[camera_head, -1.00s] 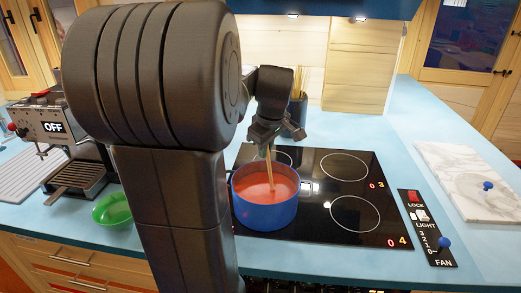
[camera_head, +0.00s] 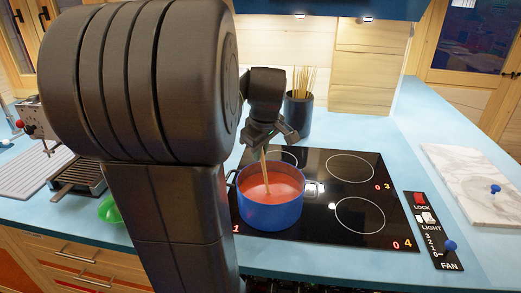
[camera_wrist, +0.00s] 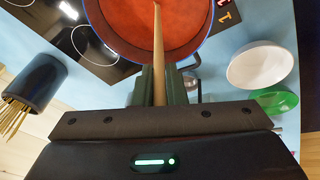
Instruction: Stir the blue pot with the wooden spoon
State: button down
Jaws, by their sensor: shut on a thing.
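The blue pot (camera_head: 270,215) stands on the black cooktop, filled with red-orange liquid; it also shows in the wrist view (camera_wrist: 205,47). My gripper (camera_head: 265,140) is above the pot, shut on the wooden spoon (camera_head: 265,169). In the wrist view, the spoon's handle (camera_wrist: 158,60) runs from between the fingers (camera_wrist: 160,88) into the liquid. The spoon's lower end is hidden under the liquid.
The black cooktop (camera_head: 330,168) has free rings behind and right of the pot. A dark holder with sticks (camera_head: 298,115) stands behind. A green bowl (camera_head: 109,211) is at left, partly behind my arm. A marble board (camera_head: 475,180) lies at right.

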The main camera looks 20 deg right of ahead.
notch_tip(320, 180, up, 12)
jog(key=p, duration=0.9)
jog(key=shift+r, duration=0.35)
notch_tip(320, 180, up, 5)
dwell(0.5)
jog(key=shift+f, duration=0.1)
dwell(0.8)
